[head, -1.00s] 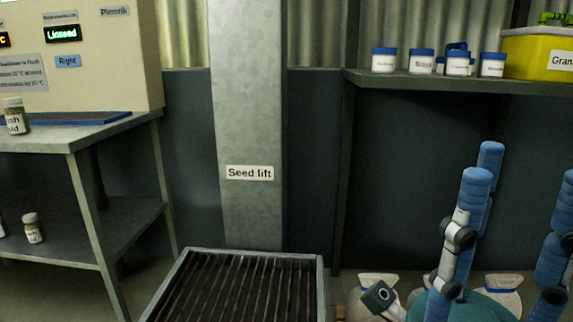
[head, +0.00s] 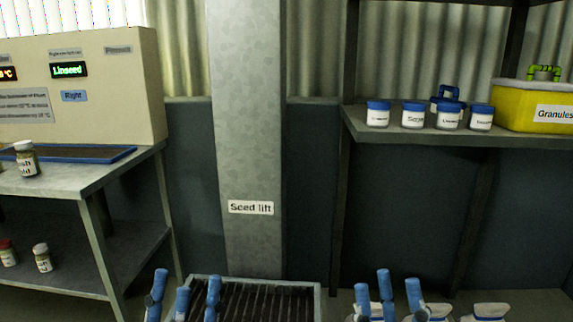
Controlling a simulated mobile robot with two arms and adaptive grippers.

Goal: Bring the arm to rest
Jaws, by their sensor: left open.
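My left gripper (head: 184,296) stands at the bottom edge, left of centre, in front of the slatted tray of the seed lift. Its blue-tipped fingers point up, spread apart, with nothing seen between them. My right gripper (head: 389,298) stands at the bottom edge, right of centre, below the wall shelf. Its blue-tipped fingers also point up and stand apart, with nothing seen held. The palms and most of both arms are cut off or hidden below the picture.
The grey seed lift column (head: 247,120) rises behind the slatted tray (head: 300,283). A bench (head: 75,182) with jars is at the left. A shelf (head: 420,136) holds several white tubs and a yellow granules box (head: 520,108). Pale sacks (head: 491,311) stand on the floor at right.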

